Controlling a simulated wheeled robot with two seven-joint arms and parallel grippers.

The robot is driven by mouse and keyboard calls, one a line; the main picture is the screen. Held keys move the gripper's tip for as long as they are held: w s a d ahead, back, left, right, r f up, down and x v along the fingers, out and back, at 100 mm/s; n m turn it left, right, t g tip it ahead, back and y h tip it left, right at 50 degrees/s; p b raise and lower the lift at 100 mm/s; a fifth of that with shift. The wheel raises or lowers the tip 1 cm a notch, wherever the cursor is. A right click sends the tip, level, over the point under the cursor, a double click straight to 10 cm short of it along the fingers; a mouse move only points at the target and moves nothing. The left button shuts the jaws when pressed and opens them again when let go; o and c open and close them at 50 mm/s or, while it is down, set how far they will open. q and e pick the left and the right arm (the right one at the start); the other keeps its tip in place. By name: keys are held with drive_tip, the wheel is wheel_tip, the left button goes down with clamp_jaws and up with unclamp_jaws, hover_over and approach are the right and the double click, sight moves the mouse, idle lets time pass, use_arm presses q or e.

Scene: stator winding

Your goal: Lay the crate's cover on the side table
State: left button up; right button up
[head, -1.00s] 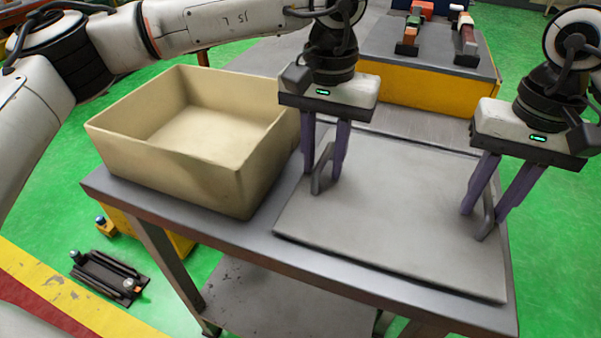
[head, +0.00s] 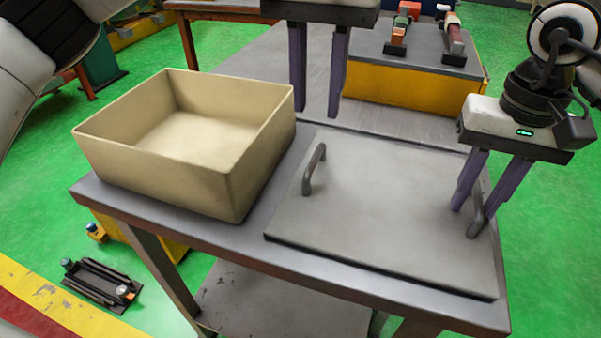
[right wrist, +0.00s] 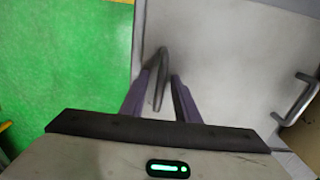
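The cover (head: 385,215), a flat grey plate with two bar handles, lies flat on the grey side table (head: 350,290), right of the crate. The crate (head: 160,165) is beige and stands open-topped and empty on the same table. My left gripper (head: 317,112) is open and empty, raised above and behind the cover's left handle (head: 314,168). My right gripper (head: 467,218) is open, with its fingers around the right handle (head: 478,212). In the right wrist view that handle (right wrist: 160,78) stands between the two spread fingers, with the cover (right wrist: 225,60) beyond.
A yellow-sided bench (head: 410,97) with small coloured parts on top stands behind the side table. A dark tray of parts (head: 100,283) is at the lower left, near the yellow floor stripe (head: 60,310). The space above the cover's middle is free.

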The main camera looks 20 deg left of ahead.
wheel_tip(320, 180, up, 12)
drive_tip(key=shift+f, duration=0.15)
idle(0.4)
